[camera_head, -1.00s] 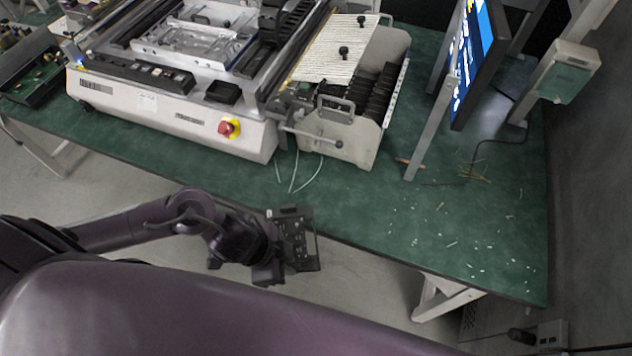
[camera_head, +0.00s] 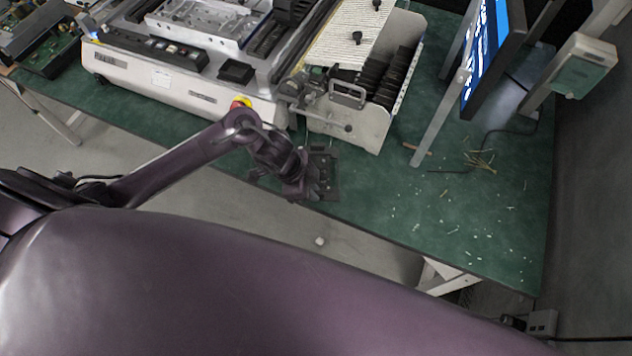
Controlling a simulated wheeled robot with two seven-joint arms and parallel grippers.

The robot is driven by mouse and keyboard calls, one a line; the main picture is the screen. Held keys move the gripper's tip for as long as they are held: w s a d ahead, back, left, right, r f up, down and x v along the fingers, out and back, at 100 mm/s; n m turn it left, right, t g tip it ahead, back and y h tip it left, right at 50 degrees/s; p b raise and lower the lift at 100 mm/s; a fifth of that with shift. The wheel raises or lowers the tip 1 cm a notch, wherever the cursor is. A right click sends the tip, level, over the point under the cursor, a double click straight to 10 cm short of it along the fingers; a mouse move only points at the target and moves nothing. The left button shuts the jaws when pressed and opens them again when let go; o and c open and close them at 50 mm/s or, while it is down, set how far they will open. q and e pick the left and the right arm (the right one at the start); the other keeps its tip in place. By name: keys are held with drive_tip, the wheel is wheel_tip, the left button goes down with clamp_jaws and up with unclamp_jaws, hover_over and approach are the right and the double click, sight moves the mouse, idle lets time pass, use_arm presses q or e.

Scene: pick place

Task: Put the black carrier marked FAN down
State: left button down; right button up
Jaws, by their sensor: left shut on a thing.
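The black carrier (camera_head: 325,172) is a flat dark frame with small parts on it. The FAN mark cannot be read at this size. My left gripper (camera_head: 308,178) is shut on the carrier at its left side. The carrier shows over the front edge of the green table (camera_head: 390,215), in front of the white machine. I cannot tell whether it touches the table top. The gripper's fingers are dark and mostly hidden by the wrist. My right gripper is not in view.
The white machine (camera_head: 180,85) with a red knob partly behind my arm stands at the back. A feeder unit (camera_head: 365,125) with black slots is right of it. A monitor (camera_head: 495,60) on a stand is farther right. The table's right part holds scattered small scraps.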

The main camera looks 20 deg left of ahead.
use_arm(q)
drive_tip(key=shift+w, duration=1.25)
drive_tip(key=shift+w+d+f, duration=0.1)
drive_tip(key=shift+w, duration=0.05)
wheel_tip(320, 180, down, 3)
drive_tip(key=shift+p, duration=0.3)
drive_tip(key=shift+f, duration=0.15)
drive_tip(key=shift+f, duration=0.1)
drive_tip(key=c, duration=1.5)
unclamp_jaws()
drive_tip(key=shift+o, duration=0.2)
